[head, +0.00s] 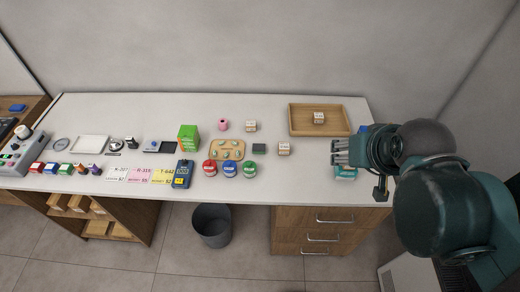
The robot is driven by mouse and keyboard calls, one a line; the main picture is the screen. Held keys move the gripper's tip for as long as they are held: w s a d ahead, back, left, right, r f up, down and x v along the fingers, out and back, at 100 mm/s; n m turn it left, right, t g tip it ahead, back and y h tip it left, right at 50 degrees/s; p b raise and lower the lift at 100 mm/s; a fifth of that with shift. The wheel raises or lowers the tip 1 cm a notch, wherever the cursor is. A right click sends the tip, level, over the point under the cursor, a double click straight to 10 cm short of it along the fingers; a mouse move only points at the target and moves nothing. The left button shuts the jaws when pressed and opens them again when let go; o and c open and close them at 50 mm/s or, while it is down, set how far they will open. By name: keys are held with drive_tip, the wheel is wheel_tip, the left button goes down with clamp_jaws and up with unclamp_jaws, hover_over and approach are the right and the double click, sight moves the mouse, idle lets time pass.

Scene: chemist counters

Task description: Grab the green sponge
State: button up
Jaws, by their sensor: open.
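A small flat dark green block (259,148), which looks like the green sponge, lies on the white counter (300,185) right of the middle. My gripper (335,152) is open over the right part of the counter, to the right of the block and apart from it. Its fingers point left, and nothing shows between them. A teal object (345,173) shows just below the gripper and is partly hidden by it.
A small box (284,148) stands between the green block and my gripper. A wooden tray (296,120) holding another box is behind. Left of the block are a board with small pieces (241,143), several lidded jars (230,170) and a bright green box (188,138). The front right counter is mostly clear.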

drive_tip(key=shift+w, duration=0.1)
idle(0.7)
drive_tip(key=w+a+f+n+g+b, duration=0.1)
drive_tip(key=w+a+f+n, duration=0.2)
drive_tip(key=w, duration=0.4)
drive_tip(key=w+a+f+n+g+b, duration=0.1)
drive_tip(key=w+a+f+n+g, duration=0.1)
drive_tip(key=w+a+n, duration=0.3)
drive_tip(key=w+a+f+n+g+b, duration=0.1)
drive_tip(key=w+a+f+n+b, duration=0.15)
drive_tip(key=w, duration=0.55)
drive_tip(key=w+a+f+n+g, duration=0.1)
drive_tip(key=w+a+f+n, duration=0.1)
drive_tip(key=w+a+f, duration=0.2)
drive_tip(key=w+a+f+n+g+b, duration=0.1)
drive_tip(key=w+a+f+n, duration=0.2)
drive_tip(key=f, duration=0.7)
drive_tip(key=w+a+f+n+g+b, duration=0.1)
drive_tip(key=w+a+f+n, duration=0.1)
drive_tip(key=w+a+f, duration=0.3)
drive_tip(key=shift+w+a+f, duration=0.1)
drive_tip(key=shift+a+f, duration=0.4)
drive_tip(key=shift+a, duration=0.15)
drive_tip(key=shift+a+f, duration=0.45)
drive_tip(key=shift+a, duration=0.2)
drive_tip(key=shift+w+a+f+n, duration=0.1)
drive_tip(key=shift+a+f+n, duration=0.15)
drive_tip(key=shift+f, duration=0.2)
